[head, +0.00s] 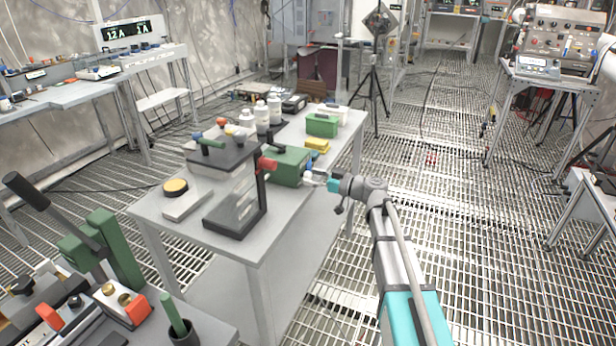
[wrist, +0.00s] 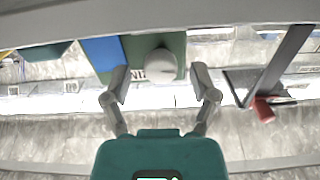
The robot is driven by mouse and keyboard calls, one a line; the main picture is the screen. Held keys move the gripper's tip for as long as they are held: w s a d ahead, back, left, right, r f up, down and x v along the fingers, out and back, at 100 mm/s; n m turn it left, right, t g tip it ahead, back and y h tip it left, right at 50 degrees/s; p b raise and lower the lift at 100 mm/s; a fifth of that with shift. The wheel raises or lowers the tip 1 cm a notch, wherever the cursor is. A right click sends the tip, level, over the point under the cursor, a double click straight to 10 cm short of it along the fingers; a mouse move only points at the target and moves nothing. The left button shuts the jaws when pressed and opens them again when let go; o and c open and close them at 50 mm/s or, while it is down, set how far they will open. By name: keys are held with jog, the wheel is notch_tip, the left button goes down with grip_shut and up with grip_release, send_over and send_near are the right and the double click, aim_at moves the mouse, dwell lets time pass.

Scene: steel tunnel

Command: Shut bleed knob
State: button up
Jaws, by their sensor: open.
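My gripper (wrist: 160,92) is open, its two fingers spread in the wrist view. A pale round knob (wrist: 160,66) on a green box (wrist: 138,48) shows just beyond and between the fingertips, with clear space on both sides. It looks like the bleed knob, but its lettering is mostly hidden. In the head view my gripper (head: 318,178) is at the right end of the green box (head: 288,165) on the grey table (head: 240,246). The pale knob cannot be made out there. A blue part (head: 309,165) shows beside the gripper.
A yellow block (head: 317,145), a smaller green box (head: 321,125) and white bottles (head: 261,117) are behind. The grated floor right of the table is open near my arm.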

jog(key=shift+w+a, duration=0.25)
jog(key=shift+a, duration=0.45)
grip_shut()
